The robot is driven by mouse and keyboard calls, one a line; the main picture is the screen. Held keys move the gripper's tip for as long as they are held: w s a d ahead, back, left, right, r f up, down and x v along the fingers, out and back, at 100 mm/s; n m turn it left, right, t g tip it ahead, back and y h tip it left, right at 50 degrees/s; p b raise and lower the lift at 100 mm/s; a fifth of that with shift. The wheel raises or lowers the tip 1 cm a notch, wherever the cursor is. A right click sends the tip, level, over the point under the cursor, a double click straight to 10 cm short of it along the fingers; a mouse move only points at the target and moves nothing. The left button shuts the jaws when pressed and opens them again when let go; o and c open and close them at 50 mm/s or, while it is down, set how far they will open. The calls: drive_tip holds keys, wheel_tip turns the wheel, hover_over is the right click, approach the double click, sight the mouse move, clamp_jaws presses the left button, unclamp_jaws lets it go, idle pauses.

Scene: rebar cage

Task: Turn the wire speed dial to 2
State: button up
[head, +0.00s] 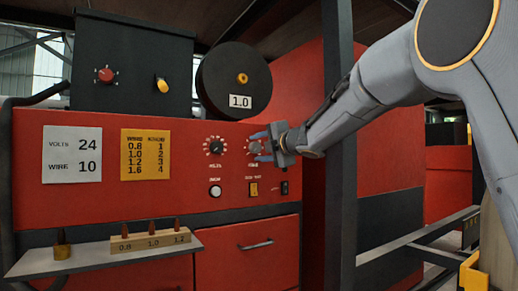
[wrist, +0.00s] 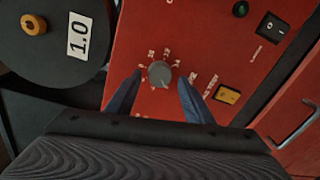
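Two round dials sit side by side on the red panel in the head view. The left one is a dark knob (head: 215,146) ringed by white marks. The right one, a grey knob, shows in the wrist view (wrist: 159,73) with small marks around it. The lettering is too small to tell which dial is wire speed, and the pointer setting is unclear. My gripper (head: 258,147) is at the right dial. In the wrist view its blue fingers (wrist: 161,80) are open, one on each side of the grey knob, with gaps showing. Contact is not visible.
A yellow chart (head: 146,154) pairs wire 1.0 with knob 2. A white card (head: 72,154) reads volts 24, wire 10. The spool (head: 232,80) is tagged 1.0. An orange switch (head: 253,189) is below the right dial. A shelf (head: 100,258) juts out lower left.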

drive_tip(key=shift+d, duration=0.15)
drive_tip(key=shift+s+d+r, duration=0.1)
drive_tip(key=shift+s+d, duration=0.1)
drive_tip(key=shift+s, duration=0.1)
drive_tip(key=b+v, duration=0.1)
drive_tip(key=v, duration=0.6)
idle(0.4)
